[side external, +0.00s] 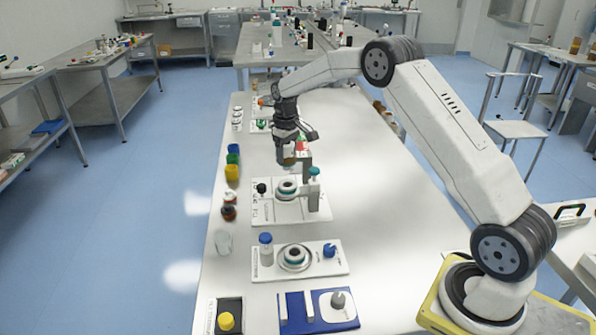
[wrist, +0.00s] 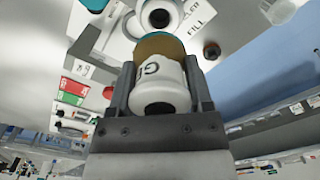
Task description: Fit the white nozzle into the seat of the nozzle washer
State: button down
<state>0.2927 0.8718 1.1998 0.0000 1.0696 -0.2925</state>
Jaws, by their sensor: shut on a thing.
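My gripper (wrist: 158,85) is shut on a white lettered piece (wrist: 160,74) with a tan end; a dark round shape shows at its near end. In the side view, my gripper (side external: 291,155) holds it above the middle white station (side external: 262,212), which has a ring seat (side external: 287,188) and a teal-topped post. I cannot tell whether the held piece is the white nozzle. The nozzle washer cannot be identified with certainty: a nearer white station (side external: 335,266) with a ring seat (side external: 295,257) and a blue-based station (side external: 300,325) also stand on the bench.
Small jars with a yellow lid (side external: 231,173) and other lids line the bench's left edge. A clear cup (side external: 223,242) stands nearer. A yellow-knobbed unit (side external: 227,321) is at the front left. The bench's right half (side external: 385,225) is mostly clear.

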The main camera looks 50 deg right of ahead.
jog(key=shift+r, duration=0.45)
jog(key=shift+s+a+f, duration=0.2)
jog(key=shift+a+f, duration=0.05)
jog(key=shift+a, duration=0.15)
jog(key=s+a+f, duration=0.3)
jog(key=s+a, duration=0.3)
jog(key=s+a+f, duration=0.3)
jog(key=s+a, duration=0.4)
jog(key=shift+s, duration=0.2)
jog(key=shift+f, duration=0.25)
jog(key=shift+f, duration=2.65)
jog(key=shift+f, duration=1.85)
dwell(0.9)
